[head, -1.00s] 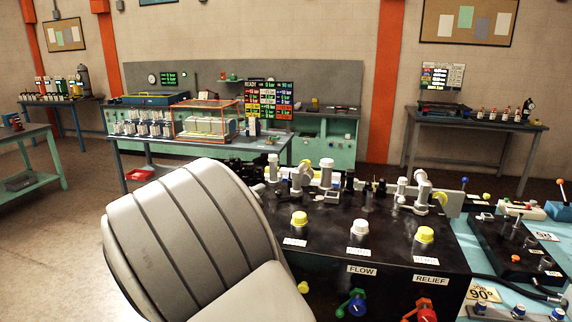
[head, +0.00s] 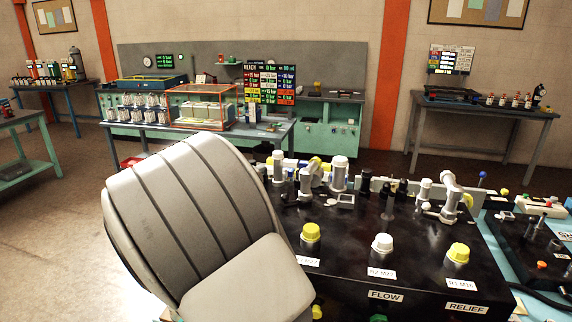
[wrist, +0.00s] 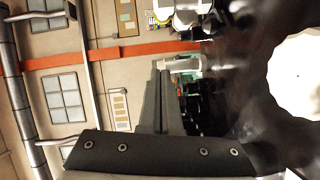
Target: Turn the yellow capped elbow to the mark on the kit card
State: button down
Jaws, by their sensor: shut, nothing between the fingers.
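A yellow edge, perhaps the kit card (head: 519,306), shows at the lower right, mostly cut off and unreadable. My gripper (wrist: 162,76) shows in the wrist view with its grey fingers shut and empty. Pale fittings show beyond its tips, apparently apart from them. The gripper is not visible in the head view.
The black block (head: 345,265) carries two yellow-capped ports and a white-capped port (head: 382,244) in front, with FLOW and RELIEF labels below. Several black and grey fittings crowd its back edge. A dark panel with small levers (head: 540,240) lies at right. Open floor (head: 65,230) is at left.

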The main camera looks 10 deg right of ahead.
aim_at(310, 178)
jog(key=p+x, duration=0.1)
jog(key=x, duration=0.3)
jog(key=p+x, duration=0.1)
jog(key=x, duration=0.4)
jog(key=shift+d+r+p, duration=0.2)
jog(key=shift+p, duration=0.15)
jog(key=d, duration=0.1)
jog(key=s+d, duration=0.1)
jog(key=shift+d+f+p, duration=0.3)
jog(key=shift+p, duration=0.1)
jog(key=shift+s+d+f, duration=0.25)
jog(key=shift+s+d, duration=0.05)
jog(key=shift+d, duration=0.15)
jog(key=shift+m+g+h, duration=0.3)
